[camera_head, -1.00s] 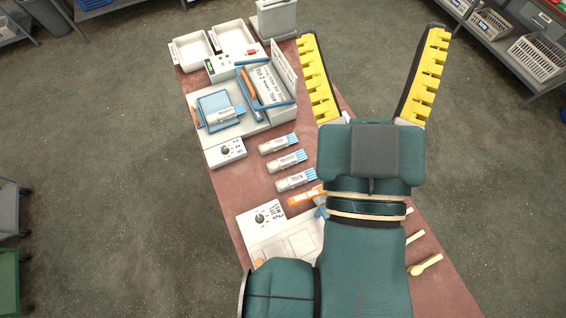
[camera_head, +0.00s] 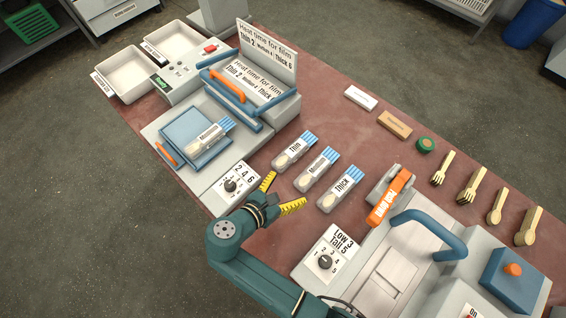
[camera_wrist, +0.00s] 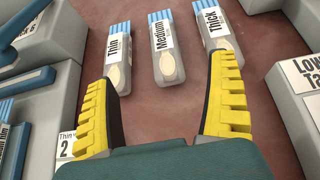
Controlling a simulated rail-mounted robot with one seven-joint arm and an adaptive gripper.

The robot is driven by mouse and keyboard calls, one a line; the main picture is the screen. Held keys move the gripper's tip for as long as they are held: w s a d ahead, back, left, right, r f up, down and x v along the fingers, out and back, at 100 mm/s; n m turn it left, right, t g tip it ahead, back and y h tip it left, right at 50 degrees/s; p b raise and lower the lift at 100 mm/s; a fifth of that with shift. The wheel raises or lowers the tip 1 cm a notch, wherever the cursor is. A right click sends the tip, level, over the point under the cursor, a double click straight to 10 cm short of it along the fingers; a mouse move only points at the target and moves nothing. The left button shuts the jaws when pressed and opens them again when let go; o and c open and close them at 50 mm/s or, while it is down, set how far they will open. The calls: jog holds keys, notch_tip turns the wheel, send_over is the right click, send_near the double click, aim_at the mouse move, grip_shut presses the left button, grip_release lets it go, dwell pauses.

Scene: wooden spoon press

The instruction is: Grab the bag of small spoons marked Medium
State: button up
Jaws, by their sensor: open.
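The Medium bag (camera_head: 317,168) lies on the table between the Thin bag (camera_head: 292,150) and the Thick bag (camera_head: 341,188). Each is a clear pack with a white label, blue-striped end and pale spoon. A second bag marked Medium (camera_head: 213,133) lies on the blue tray of the sealing machine. My gripper (camera_head: 281,193) is open and empty, just short of the row at the table's near side. In the wrist view the Medium bag (camera_wrist: 163,35) shows ahead, between and beyond the yellow fingertips, with the Thin bag (camera_wrist: 118,45) left and the Thick bag (camera_wrist: 211,22) right.
A dial box (camera_head: 231,186) stands left of my gripper. The press (camera_head: 415,245), its Low/Tall dial box (camera_head: 326,262) and an orange-handled tool (camera_head: 390,197) stand to the right. The sealing machine (camera_head: 250,85) is behind left. Bare table lies around the bags.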

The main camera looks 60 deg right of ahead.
jog(key=s+f, duration=0.1)
jog(key=f, duration=0.1)
jog(key=b, duration=0.5)
send_near(317, 167)
jog(key=x, duration=1)
jog(key=shift+s, duration=0.1)
jog(key=shift+p, duration=0.3)
jog(key=c, duration=1.1)
